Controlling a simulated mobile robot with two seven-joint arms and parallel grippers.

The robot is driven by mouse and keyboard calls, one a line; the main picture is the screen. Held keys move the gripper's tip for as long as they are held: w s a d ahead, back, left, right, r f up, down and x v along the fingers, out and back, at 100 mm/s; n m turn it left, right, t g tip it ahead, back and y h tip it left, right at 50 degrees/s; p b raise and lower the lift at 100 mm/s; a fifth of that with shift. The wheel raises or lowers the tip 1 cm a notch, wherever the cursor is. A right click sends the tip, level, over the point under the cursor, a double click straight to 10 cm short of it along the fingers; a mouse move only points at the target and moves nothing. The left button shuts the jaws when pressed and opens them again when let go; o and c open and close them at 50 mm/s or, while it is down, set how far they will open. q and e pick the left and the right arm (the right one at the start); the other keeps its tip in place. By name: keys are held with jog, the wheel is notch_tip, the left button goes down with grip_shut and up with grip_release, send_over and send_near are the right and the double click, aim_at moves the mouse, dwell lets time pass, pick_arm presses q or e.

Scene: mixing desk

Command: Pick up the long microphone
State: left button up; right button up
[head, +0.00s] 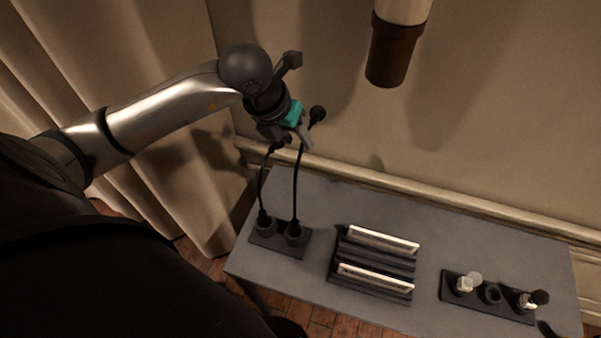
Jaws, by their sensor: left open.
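Two thin black gooseneck microphones rise from a dark two-socket base (280,240) at the left of the grey desk. The right one, the long microphone (296,190), reaches higher, and its dark head shows just right of my gripper. The shorter microphone (261,188) stands to its left, with its head just below my gripper. My left gripper (290,137) is open at the upper ends of the stems. Its fingers overlap the stems in the picture; I cannot tell whether they touch. My right gripper is out of view.
The grey desk (340,205) has a clear back strip. A dark rack (372,285) holds two pale-edged flat items mid-desk. A dark holder (490,298) with small pieces sits at the right. A brown-ended cylinder (393,50) hangs above. The wall and curtain are close behind.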

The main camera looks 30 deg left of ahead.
aim_at(301, 146)
pick_arm(q)
jog(key=x, duration=0.4)
jog(key=shift+s+d+f+p, duration=0.1)
jog(key=shift+p, duration=0.2)
grip_shut()
dwell(1.1)
